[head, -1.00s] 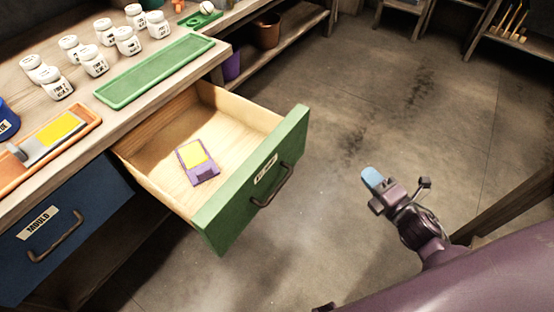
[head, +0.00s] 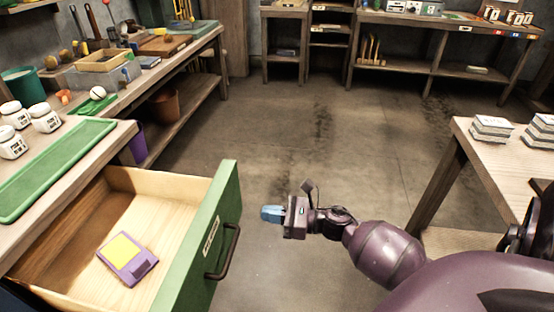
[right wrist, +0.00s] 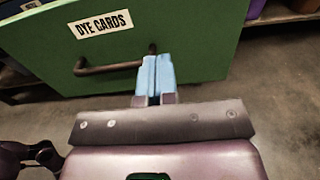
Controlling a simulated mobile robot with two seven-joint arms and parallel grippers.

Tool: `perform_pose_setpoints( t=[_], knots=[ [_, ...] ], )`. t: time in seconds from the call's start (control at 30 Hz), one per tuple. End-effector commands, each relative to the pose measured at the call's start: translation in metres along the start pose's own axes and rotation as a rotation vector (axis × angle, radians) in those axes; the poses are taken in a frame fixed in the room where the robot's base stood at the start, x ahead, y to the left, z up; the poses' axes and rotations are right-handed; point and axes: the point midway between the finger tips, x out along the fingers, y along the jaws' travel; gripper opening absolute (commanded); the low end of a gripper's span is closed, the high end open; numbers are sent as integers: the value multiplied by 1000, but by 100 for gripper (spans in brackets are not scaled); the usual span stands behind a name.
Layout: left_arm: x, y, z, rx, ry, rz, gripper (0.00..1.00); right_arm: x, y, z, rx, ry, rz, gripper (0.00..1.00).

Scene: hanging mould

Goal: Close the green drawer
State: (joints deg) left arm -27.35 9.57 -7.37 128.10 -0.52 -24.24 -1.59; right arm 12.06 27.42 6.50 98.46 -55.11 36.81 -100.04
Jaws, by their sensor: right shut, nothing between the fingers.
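The green drawer (head: 206,255) stands pulled out from the workbench at the lower left of the head view. Its green front faces right and carries a label and a dark bar handle (head: 228,252). In the right wrist view, the blue fingertips (right wrist: 155,75) point at the green front (right wrist: 200,50), overlapping the right end of the handle (right wrist: 105,68); contact cannot be told. The label reads "DYE CARDS". My left gripper is out of view.
A green tray (head: 55,165) and white jars (head: 45,118) are on the workbench above the drawer. A wooden table (head: 490,170) with stacked cards stands at the right. The floor (head: 330,130) between is clear.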

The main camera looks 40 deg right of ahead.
Motion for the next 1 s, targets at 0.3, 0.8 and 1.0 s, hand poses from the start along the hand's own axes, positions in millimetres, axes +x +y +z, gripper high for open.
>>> perform_pose_setpoints(
  t=[0.3, 0.8, 1.0],
  knots=[
    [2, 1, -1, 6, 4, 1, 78, 57, 0, -1, 0, 0, 1, 0],
    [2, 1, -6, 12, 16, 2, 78, 94, 0, -1, 2, 1, -1, 0],
    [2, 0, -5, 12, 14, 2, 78, 94, 0, -1, 3, 1, -1, 0]
  ],
)
